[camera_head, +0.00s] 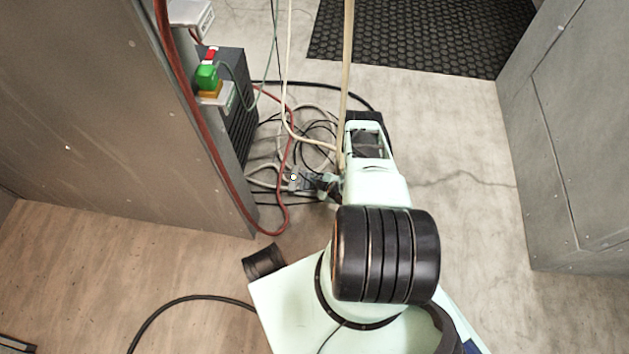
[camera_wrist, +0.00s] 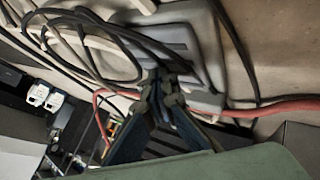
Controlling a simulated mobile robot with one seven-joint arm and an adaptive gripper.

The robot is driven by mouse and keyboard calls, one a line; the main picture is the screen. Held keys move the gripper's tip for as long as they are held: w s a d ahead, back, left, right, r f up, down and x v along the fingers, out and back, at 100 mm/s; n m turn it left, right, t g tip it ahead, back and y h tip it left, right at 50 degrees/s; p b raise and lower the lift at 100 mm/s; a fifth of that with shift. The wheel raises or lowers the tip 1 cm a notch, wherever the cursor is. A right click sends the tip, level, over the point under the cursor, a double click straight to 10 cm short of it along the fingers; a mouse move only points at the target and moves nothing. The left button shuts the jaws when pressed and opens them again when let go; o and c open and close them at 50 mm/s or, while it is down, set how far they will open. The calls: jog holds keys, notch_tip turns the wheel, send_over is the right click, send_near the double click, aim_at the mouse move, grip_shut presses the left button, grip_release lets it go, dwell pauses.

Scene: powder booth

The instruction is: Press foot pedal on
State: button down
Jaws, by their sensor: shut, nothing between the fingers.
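The foot pedal (camera_head: 296,182) is a small grey unit on the floor, partly hidden by cables and my gripper in the head view. In the wrist view the pedal (camera_wrist: 205,50) is a grey housing with a darker ridged plate, and dark cables cross over it. My gripper (camera_head: 312,185) is low beside the pedal's right side in the head view. In the wrist view my gripper (camera_wrist: 164,84) is shut and empty, its tips in front of the pedal. I cannot tell whether the tips touch it.
A dark vented box (camera_head: 237,118) with a green switch (camera_head: 206,77) stands left of the pedal. A red hose (camera_head: 225,180) and tangled cables (camera_head: 315,130) lie around it. Metal walls stand left and right. A black mat (camera_head: 420,35) lies at the back; the floor at right is clear.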

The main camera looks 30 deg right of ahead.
jog(key=shift+s+r, duration=0.15)
jog(key=shift+s, duration=0.15)
jog(key=shift+r+p, duration=0.25)
jog(key=shift+p, duration=0.2)
notch_tip(320, 180, up, 6)
jog(key=p, duration=0.4)
jog(key=shift+w+f, duration=0.15)
jog(key=shift+f, duration=0.05)
